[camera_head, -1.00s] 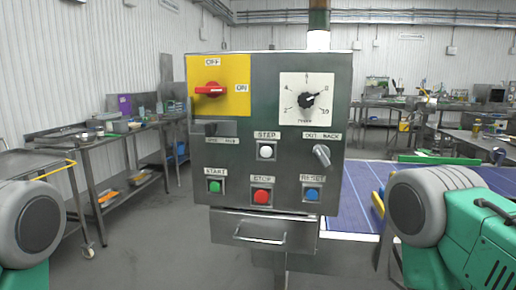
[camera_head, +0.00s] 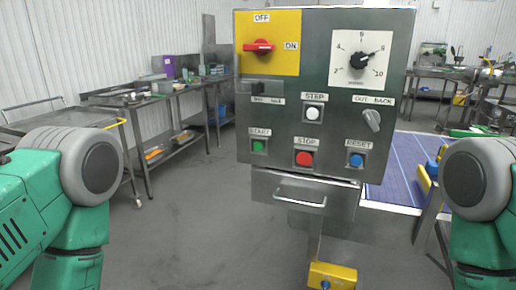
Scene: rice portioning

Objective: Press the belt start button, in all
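A grey metal control panel (camera_head: 325,100) stands in front of me. Its green START button (camera_head: 259,147) is at the lower left, under a START label. The red STOP button (camera_head: 304,159) and the blue RESET button (camera_head: 356,160) sit to its right, with a white STEP button (camera_head: 314,113) above. A red switch (camera_head: 258,47) on a yellow plate is at the upper left, and a black dial (camera_head: 359,61) is at the upper right. My green and grey arms show at both sides, apart from the panel. Neither gripper is in view.
A blue conveyor belt (camera_head: 405,160) runs behind the panel at right. A yellow box (camera_head: 332,275) with a blue button is low in front. A steel drawer handle (camera_head: 300,198) juts out below the panel. Work tables stand left and back right. The floor at left centre is clear.

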